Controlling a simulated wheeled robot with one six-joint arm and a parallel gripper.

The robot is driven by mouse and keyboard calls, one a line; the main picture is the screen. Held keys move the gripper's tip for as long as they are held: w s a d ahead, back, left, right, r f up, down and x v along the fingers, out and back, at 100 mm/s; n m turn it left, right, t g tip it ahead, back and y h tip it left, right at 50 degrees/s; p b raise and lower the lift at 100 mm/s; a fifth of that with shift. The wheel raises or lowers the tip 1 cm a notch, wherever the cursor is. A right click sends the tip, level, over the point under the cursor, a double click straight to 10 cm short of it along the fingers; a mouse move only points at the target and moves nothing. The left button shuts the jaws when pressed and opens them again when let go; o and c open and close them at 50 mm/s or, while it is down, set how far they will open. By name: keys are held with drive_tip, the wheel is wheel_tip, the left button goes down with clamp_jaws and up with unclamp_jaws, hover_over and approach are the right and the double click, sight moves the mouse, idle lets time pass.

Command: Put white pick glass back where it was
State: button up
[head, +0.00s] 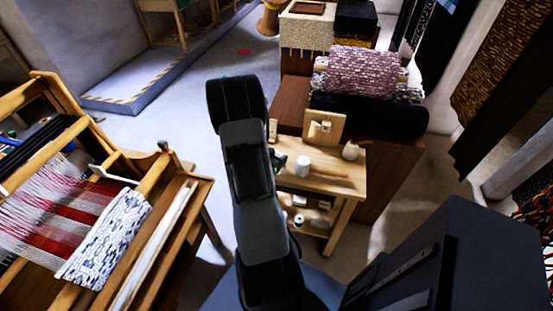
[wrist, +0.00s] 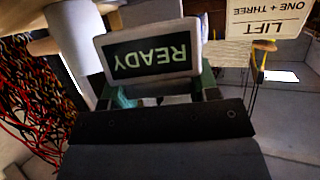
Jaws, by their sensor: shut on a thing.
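In the head view, my gripper (head: 279,160) is mostly hidden behind my arm, at the left edge of the small wooden table (head: 345,188). What it holds cannot be made out there.
A white cylinder (head: 303,166) and a round pale pot (head: 350,151) stand on the small table, before an upright wooden board (head: 324,127). A loom (head: 150,180) stands on the left. A dark cabinet with rolled rugs (head: 362,72) is behind. Floor between loom and table is clear.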

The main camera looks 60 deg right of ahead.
drive_tip(key=shift+f, duration=0.45)
drive_tip(key=shift+f, duration=0.15)
drive_tip(key=o, duration=1)
drive_tip(key=shift+r, duration=0.2)
drive_tip(key=v, duration=1.2)
drive_tip(key=shift+p, duration=0.4)
